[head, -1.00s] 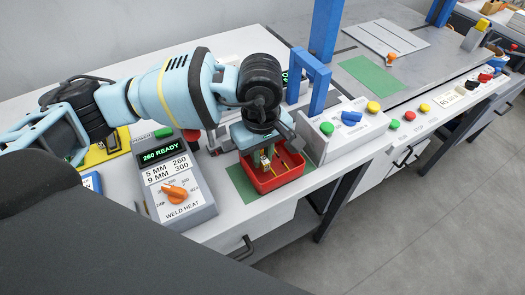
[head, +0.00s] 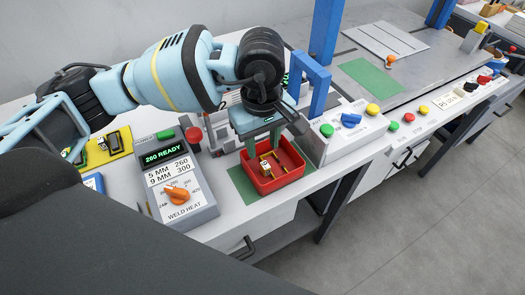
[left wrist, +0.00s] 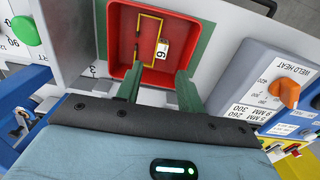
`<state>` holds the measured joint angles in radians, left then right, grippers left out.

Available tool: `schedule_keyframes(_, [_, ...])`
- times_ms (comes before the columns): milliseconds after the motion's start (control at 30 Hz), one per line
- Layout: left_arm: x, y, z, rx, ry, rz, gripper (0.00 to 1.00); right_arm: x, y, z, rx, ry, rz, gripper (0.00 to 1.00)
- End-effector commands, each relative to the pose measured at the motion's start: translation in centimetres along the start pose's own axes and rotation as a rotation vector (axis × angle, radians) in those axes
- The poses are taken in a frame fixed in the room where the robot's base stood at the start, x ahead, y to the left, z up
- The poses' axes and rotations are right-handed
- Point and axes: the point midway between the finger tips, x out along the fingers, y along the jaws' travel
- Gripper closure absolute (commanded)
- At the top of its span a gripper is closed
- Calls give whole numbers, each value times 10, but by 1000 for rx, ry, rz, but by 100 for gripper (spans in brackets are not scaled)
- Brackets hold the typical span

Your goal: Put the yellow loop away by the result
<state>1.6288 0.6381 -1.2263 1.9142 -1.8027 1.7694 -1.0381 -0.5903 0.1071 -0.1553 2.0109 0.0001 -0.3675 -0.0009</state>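The yellow loop (left wrist: 150,16) lies in the red tray (left wrist: 122,22), with a white tag (left wrist: 163,48) bearing one digit, 9 or 6. In the head view the loop (head: 277,159) is small and partly unclear inside the tray (head: 268,192). My left gripper (head: 259,142) is above the tray, pointing down. In the left wrist view its two green fingers (left wrist: 158,84) are apart with nothing between them. My right gripper is in neither view.
The tray stands on a green mat (head: 239,182). Left of it is a weld heat box (head: 190,205) reading "260 READY". Right are a blue arch (head: 321,85) and a button panel (head: 345,133). A second green patch (head: 371,77) lies farther right, mostly bare.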

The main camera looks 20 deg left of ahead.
Motion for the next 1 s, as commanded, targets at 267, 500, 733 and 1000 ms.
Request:
schedule_keyframes(267, [-56,1,0,1,1,3,62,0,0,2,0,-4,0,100])
schedule_keyframes(500, [-78,0,0,0,1,1,62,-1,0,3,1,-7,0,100])
schedule_keyframes(733, [-82,0,0,0,0,0,62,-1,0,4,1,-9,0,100])
schedule_keyframes(1000, [-81,0,0,0,0,0,62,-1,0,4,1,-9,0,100])
